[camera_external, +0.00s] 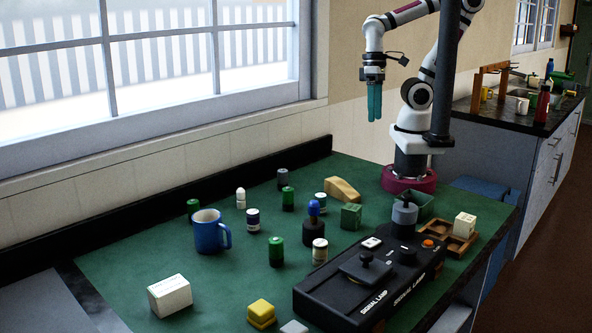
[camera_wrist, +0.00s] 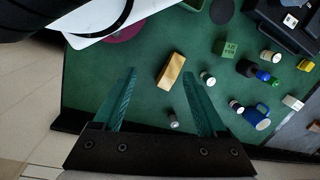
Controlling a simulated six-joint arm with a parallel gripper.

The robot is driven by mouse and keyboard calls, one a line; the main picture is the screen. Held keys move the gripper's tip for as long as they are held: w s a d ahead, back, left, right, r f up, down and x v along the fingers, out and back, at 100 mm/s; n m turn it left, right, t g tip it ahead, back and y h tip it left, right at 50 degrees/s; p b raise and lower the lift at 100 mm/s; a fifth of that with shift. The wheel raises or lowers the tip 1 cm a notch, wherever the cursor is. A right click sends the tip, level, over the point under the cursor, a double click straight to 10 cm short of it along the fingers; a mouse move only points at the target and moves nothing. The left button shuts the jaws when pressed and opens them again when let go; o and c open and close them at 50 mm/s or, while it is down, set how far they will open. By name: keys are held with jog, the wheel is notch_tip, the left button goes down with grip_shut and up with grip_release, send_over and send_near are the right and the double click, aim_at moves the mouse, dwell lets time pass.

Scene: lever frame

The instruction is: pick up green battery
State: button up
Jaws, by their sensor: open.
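Three green battery-like cylinders stand upright on the green table in the external view: one at the back left (camera_external: 193,209), one near the middle (camera_external: 288,199) and one further forward (camera_external: 276,251). I cannot tell which one the task means. My gripper (camera_external: 375,102) hangs high above the back of the table, pointing down, well apart from all of them. In the wrist view my gripper (camera_wrist: 159,76) has its two teal fingers spread wide with nothing between them at the tips.
A blue mug (camera_external: 207,233), a tan wedge (camera_external: 342,190), a green cube (camera_external: 351,217) and several small bottles share the table. A black signal-lamp box (camera_external: 330,292) fills the front right. A wooden tray (camera_external: 458,243) holds a pale cube.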

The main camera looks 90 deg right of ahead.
jog(key=n+h, duration=0.2)
jog(key=n, duration=1.4)
send_over(288, 188)
jog(key=w, duration=0.1)
notch_tip(288, 188, down, 5)
jog(key=f, duration=1)
jog(key=s+f, duration=0.1)
jog(key=f, duration=0.5)
grip_shut()
